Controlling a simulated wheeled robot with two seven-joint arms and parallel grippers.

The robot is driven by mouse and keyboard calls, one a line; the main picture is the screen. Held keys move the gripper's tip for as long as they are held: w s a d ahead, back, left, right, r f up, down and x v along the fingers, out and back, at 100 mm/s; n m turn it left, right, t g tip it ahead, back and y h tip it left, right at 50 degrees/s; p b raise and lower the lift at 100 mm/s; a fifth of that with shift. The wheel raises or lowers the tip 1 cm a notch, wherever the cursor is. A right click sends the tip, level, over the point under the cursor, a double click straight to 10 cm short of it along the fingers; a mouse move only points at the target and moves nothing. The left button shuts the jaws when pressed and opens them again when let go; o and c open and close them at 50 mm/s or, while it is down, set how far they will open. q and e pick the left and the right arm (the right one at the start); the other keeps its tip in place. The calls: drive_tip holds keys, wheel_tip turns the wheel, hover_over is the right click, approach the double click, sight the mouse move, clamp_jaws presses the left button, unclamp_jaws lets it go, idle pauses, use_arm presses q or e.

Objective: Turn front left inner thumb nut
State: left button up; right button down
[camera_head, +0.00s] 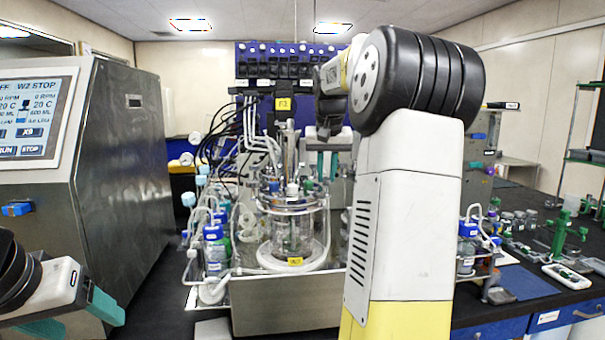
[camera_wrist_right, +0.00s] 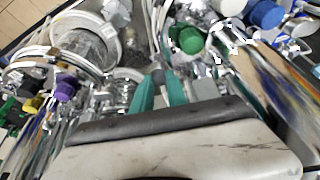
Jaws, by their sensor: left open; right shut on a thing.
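A glass bioreactor vessel (camera_head: 290,233) with a metal head plate (camera_head: 288,200) stands upright in the middle of the head view. My right gripper (camera_head: 327,166) points down at the upper right of this vessel, among its fittings. In the right wrist view its teal fingertips (camera_wrist_right: 160,84) are close together among metal fittings. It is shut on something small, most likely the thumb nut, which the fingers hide. My left gripper (camera_head: 78,314) is open and empty at the lower left, far from the vessel.
Tubes and blue-capped bottles (camera_head: 214,250) crowd the vessel's left side. A steel control cabinet (camera_head: 125,170) with a screen stands at the left. A green-capped fitting (camera_wrist_right: 188,40) is close to the right fingertips. The bench at the right holds small labware (camera_head: 563,235).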

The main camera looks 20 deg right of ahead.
drive_tip(key=c, duration=1.3)
unclamp_jaws()
drive_tip(key=shift+v, duration=3.95)
